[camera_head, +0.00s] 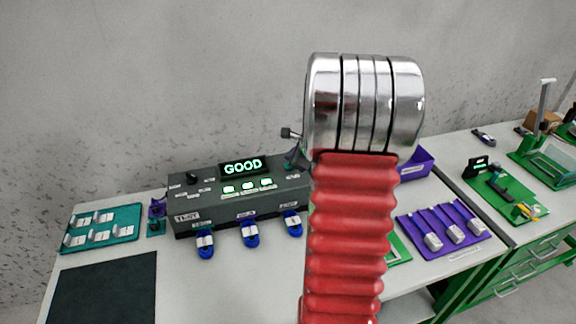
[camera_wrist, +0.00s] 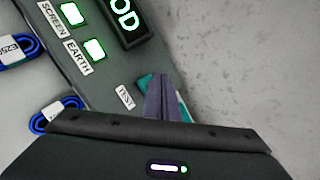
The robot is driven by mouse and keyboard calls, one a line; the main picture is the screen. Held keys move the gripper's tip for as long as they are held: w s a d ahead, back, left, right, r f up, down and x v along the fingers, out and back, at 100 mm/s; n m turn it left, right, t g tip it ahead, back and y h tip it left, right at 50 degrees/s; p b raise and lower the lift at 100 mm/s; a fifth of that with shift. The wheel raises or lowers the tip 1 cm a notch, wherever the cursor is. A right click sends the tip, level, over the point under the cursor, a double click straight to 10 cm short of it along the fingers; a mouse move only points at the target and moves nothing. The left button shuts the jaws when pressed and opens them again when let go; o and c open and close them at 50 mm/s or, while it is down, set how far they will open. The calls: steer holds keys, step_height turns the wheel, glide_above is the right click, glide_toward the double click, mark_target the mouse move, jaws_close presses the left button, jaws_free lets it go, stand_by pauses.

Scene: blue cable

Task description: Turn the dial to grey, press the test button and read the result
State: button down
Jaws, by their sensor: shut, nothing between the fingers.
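The dark grey tester box (camera_head: 240,203) stands on the bench in the head view. Its display (camera_head: 242,166) reads GOOD in green. Three lamps (camera_head: 247,186) below it are lit green; two, labelled SCREEN and EARTH, show in the wrist view. The black dial (camera_head: 193,177) is at the box's left end; its setting is too small to read. My gripper (camera_wrist: 160,82) is shut and empty, its fingertips beside the TEST label (camera_wrist: 125,97). A teal part shows behind the fingers. The test button is not clearly visible, and I cannot tell whether the fingers touch it.
A teal tray (camera_head: 128,228) and dark mat (camera_head: 105,290) lie left.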

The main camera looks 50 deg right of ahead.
steer(key=shift+r, duration=0.1)
steer(key=shift+r, duration=2.45)
